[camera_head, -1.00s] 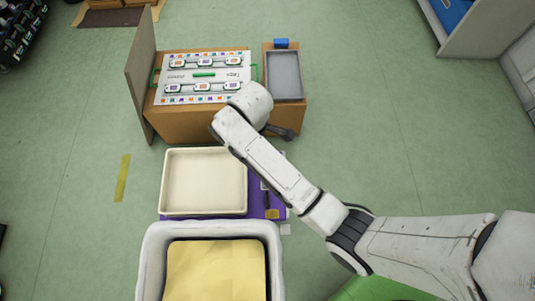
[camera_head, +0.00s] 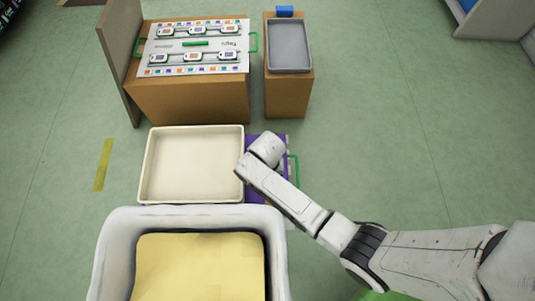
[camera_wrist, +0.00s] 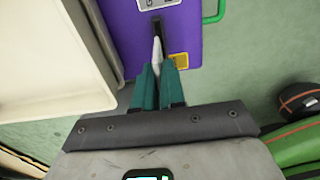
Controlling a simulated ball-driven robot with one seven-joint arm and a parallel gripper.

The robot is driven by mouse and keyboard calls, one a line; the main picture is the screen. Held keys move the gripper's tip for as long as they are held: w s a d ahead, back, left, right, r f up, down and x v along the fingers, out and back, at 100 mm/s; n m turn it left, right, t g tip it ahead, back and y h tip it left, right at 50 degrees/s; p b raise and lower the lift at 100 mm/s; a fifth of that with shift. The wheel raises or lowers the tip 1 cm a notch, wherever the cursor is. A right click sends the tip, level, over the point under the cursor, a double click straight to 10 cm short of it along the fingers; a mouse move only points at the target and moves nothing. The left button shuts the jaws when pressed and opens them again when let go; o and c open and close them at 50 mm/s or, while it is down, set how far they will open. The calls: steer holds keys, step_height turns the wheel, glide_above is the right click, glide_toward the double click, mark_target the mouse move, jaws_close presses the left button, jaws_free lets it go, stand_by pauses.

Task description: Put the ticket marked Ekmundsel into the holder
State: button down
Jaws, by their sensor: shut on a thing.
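My gripper (camera_wrist: 157,72) points down at a purple board (camera_wrist: 195,28), its teal fingers closed on a thin whitish piece (camera_wrist: 157,50), seen nearly edge-on. It may be a ticket; no marking on it can be read. The piece's far end is at a dark slot-like strip (camera_wrist: 156,27) on the board, perhaps the holder; I cannot tell whether it is in it. A white label (camera_wrist: 157,3) and a yellow square (camera_wrist: 181,60) are on the board. In the head view my arm hides the gripper and most of the board (camera_head: 252,141).
A cream tray (camera_head: 193,165) lies left of the purple board. A white bin (camera_head: 112,250) with a yellow inside stands in front. Behind are a tag board (camera_head: 215,36) with several tags on a brown box, and a grey tray (camera_head: 289,45).

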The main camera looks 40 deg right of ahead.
steer(key=shift+f+b, duration=2.2)
steer(key=shift+b, duration=0.3)
steer(key=shift+f, duration=0.1)
steer(key=shift+p, duration=0.55)
steer(key=shift+f+b, duration=0.65)
steer(key=shift+f, duration=0.7)
stand_by(0.3)
steer(key=c, duration=1.1)
jaws_free()
step_height(320, 180, up, 11)
steer(key=p, duration=0.6)
steer(key=shift+f, duration=0.1)
